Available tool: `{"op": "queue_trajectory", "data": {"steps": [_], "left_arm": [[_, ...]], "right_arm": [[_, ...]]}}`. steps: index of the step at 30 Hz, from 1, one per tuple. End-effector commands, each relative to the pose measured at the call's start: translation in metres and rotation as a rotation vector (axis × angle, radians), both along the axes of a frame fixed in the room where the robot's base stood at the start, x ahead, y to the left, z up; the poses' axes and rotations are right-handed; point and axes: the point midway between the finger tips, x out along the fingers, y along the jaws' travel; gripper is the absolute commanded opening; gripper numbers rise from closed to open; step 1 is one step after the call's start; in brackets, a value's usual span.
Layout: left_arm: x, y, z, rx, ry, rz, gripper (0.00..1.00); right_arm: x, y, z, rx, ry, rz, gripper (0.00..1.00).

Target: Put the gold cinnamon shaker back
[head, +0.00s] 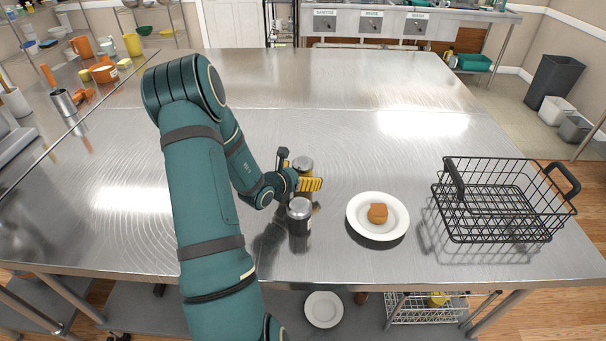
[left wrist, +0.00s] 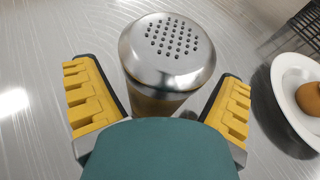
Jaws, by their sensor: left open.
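The gold cinnamon shaker (head: 303,163) stands upright on the steel table, partly hidden behind my left gripper (head: 298,172). In the left wrist view the shaker (left wrist: 167,48) shows a silver lid with several holes and a gold-brown body below it. My left gripper is open, its yellow-padded fingers on either side of the shaker, with a visible gap at each side. The lower body is hidden by the gripper's teal housing. My right gripper is not in view.
A dark shaker with a silver lid (head: 299,217) stands just nearer than the gripper. A white plate (head: 356,222) with a brown bun (head: 378,213) is to the right, then a black wire basket (head: 497,238). The far table is clear.

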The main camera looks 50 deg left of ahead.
Motion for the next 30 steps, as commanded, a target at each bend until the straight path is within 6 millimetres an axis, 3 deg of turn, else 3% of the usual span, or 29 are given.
{"op": "queue_trajectory", "data": {"steps": [6, 12, 30], "left_arm": [[-0.035, -0.008, 0.015, 0.001, 0.002, 0.003, 0.95], [-0.057, -0.013, 0.023, -0.001, 0.003, 0.003, 0.95], [-0.063, -0.015, 0.025, -0.001, 0.001, 0.001, 0.95]], "right_arm": [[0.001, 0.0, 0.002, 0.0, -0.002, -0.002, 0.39], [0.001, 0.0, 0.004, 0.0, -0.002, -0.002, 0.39], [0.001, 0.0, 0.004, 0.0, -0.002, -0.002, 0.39]]}}
